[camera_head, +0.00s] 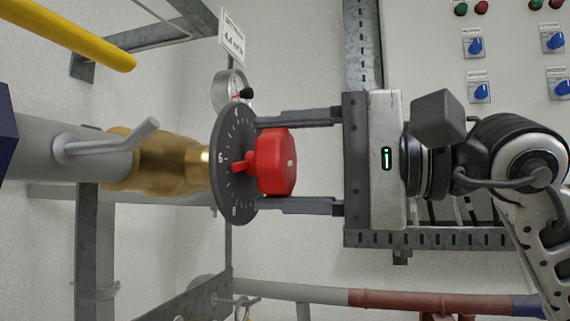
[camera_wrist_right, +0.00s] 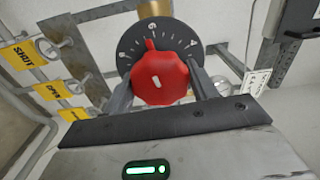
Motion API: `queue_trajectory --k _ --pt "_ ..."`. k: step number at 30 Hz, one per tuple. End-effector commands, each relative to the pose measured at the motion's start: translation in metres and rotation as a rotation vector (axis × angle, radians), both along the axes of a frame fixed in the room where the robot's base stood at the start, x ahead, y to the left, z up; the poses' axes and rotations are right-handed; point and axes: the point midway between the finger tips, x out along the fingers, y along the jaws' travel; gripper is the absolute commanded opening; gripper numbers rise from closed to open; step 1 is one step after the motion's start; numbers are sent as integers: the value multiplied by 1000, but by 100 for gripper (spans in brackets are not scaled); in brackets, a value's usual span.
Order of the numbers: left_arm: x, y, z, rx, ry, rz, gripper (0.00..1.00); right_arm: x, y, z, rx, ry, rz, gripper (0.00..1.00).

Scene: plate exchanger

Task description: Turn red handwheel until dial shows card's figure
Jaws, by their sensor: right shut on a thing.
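The red handwheel (camera_head: 276,162) sits in front of a dark round dial (camera_head: 228,191) on a brass valve body (camera_head: 150,160). My right gripper (camera_head: 258,164) is shut on it, one finger above and one below in the head view. In the right wrist view the handwheel (camera_wrist_right: 160,80) lies between the fingers of the gripper (camera_wrist_right: 160,88). The red pointer (camera_wrist_right: 151,45) stands close to the dial's 6, with 4 to the right. The card (camera_head: 232,38) hangs above and appears to read 4.4 m³/h. My left gripper is out of view.
A small round gauge (camera_head: 229,90) stands just behind the dial. A grey lever (camera_head: 120,143) sits on the pipe at left, and a yellow pipe (camera_head: 80,38) runs above. A panel with blue knobs (camera_head: 474,46) is at the right. Yellow tags (camera_wrist_right: 52,90) show at the wrist view's left.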

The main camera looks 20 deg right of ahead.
Motion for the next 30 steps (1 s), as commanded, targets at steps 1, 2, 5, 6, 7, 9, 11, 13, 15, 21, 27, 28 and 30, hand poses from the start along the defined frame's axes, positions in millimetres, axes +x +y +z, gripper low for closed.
queue_trajectory --k 1,2,5,6,7,9,11,13,15,21,27,28,30 --pt "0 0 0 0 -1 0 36 0 0 0 -6 -8 1 35" --pt "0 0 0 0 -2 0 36 0 0 0 -8 -12 1 35" --pt "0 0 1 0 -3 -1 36 0 0 0 -15 -21 1 35" --pt "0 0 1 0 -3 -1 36 0 0 0 -17 -23 1 35" --pt "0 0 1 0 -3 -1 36 0 0 0 -18 -24 1 35" --pt "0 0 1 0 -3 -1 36 0 0 0 -18 -25 1 35" --pt "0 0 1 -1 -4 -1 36 0 0 0 -18 -25 1 35" --pt "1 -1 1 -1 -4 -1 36 0 0 0 -18 -24 1 35" --pt "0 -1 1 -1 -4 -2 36 0 0 0 -18 -24 1 35" --pt "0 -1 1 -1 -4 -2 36 0 0 0 -17 -23 1 79" --pt "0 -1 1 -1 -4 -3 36 0 0 0 -16 -24 1 79" --pt "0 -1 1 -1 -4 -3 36 0 0 0 -16 -24 0 79" --pt "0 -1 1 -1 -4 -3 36 0 0 0 -16 -24 0 79"
